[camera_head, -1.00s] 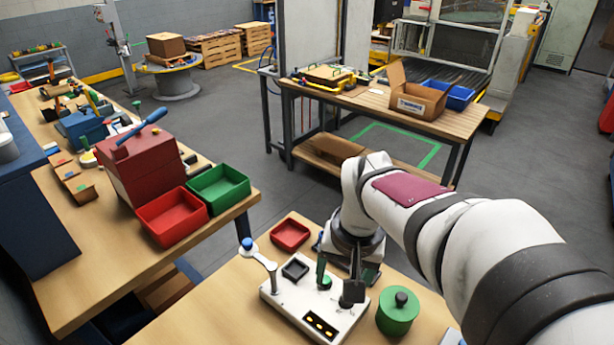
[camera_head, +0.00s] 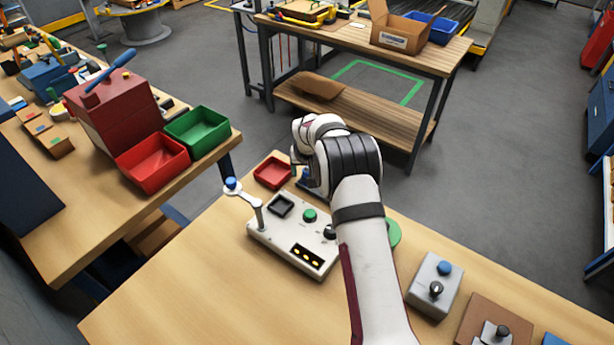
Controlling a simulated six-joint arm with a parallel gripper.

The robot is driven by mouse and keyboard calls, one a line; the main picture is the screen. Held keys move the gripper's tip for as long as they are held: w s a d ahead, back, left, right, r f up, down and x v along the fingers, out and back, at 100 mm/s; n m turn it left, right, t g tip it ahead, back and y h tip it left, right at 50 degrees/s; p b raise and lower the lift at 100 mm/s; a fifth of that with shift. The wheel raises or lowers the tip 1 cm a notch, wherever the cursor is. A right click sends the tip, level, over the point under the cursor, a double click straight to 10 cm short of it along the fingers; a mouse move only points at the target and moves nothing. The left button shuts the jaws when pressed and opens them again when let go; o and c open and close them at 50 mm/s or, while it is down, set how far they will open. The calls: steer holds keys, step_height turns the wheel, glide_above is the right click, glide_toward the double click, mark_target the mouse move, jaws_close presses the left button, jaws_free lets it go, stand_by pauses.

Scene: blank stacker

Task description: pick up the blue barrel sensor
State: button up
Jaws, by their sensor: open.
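A small dark blue piece (camera_head: 305,180) shows between the small red tray (camera_head: 272,172) and my white wrist. It is mostly hidden by the wrist, so I cannot tell whether it is the blue barrel sensor. My arm reaches up from the bottom of the view, and its wrist is bent over the far part of the front bench. My gripper's fingers are hidden behind the wrist.
A white control panel (camera_head: 290,246) with a blue-tipped lever (camera_head: 232,184) stands left of my arm. A green round piece (camera_head: 394,232) is partly hidden behind the arm. A grey box (camera_head: 435,284) stands to the right. The bench's front left is clear.

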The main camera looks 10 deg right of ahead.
steer(key=shift+x, duration=1.05)
jaws_close()
steer(key=r, duration=0.4)
steer(key=shift+s+d+r, duration=0.1)
steer(key=shift+d+r, duration=0.15)
steer(key=shift+r, duration=0.1)
steer(key=s+d+r, duration=0.6)
steer(key=d, duration=0.3)
steer(key=shift+d+r, duration=0.2)
steer(key=shift+d, duration=0.05)
